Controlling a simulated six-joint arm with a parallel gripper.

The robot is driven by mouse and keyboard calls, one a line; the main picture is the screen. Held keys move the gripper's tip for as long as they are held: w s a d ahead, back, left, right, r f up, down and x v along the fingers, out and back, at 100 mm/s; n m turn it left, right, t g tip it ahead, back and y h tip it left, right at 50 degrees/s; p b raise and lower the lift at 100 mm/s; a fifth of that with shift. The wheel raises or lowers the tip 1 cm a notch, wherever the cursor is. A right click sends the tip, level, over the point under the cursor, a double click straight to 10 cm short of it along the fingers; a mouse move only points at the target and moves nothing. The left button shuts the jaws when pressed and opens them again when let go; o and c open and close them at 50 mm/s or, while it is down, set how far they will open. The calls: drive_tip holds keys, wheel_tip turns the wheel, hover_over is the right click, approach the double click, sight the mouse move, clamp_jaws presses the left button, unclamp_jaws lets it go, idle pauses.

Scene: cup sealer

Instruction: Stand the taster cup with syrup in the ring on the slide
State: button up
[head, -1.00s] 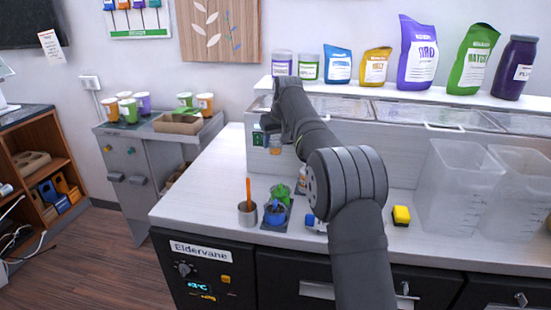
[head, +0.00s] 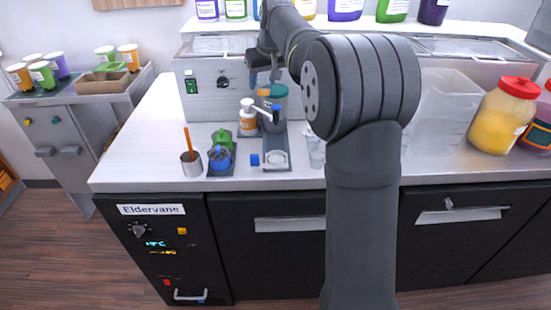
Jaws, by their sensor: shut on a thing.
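The taster cup with orange syrup (head: 264,92) hangs in my gripper (head: 263,79), which is shut on it. The cup is small here and partly hard to make out against the grey-teal body of the sealer (head: 273,112) behind it. The slide (head: 277,167) lies low on the counter in front of the sealer. It carries a pale ring (head: 275,157), which looks empty. The cup is well above the ring and farther back, apart from it.
A blue-knobbed part (head: 254,160) sits at the slide's left. An orange pump bottle (head: 248,122) stands behind left. A blue-and-green device (head: 221,153) and a metal cup with an orange stick (head: 191,163) stand farther left. A clear cup (head: 316,156) stands right of the slide.

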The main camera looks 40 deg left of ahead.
drive_tip(key=d+f+m, duration=0.1)
drive_tip(key=d+f, duration=0.2)
drive_tip(key=d, duration=0.7)
drive_tip(key=d+f+m, duration=0.1)
drive_tip(key=d+f, duration=0.1)
drive_tip(key=d, duration=0.8)
approach(275, 155)
drive_tip(key=shift+a+r+t, duration=0.2)
drive_tip(key=shift+a+t, duration=0.2)
drive_tip(key=shift+a, duration=0.55)
drive_tip(key=shift+f, duration=2.05)
drive_tip(key=shift+f, duration=0.2)
drive_tip(key=o, duration=0.9)
drive_tip(key=shift+o, duration=0.2)
drive_tip(key=shift+r, duration=0.1)
drive_tip(key=v, duration=1.2)
drive_tip(key=shift+a+r, duration=0.2)
drive_tip(key=shift+a, duration=0.05)
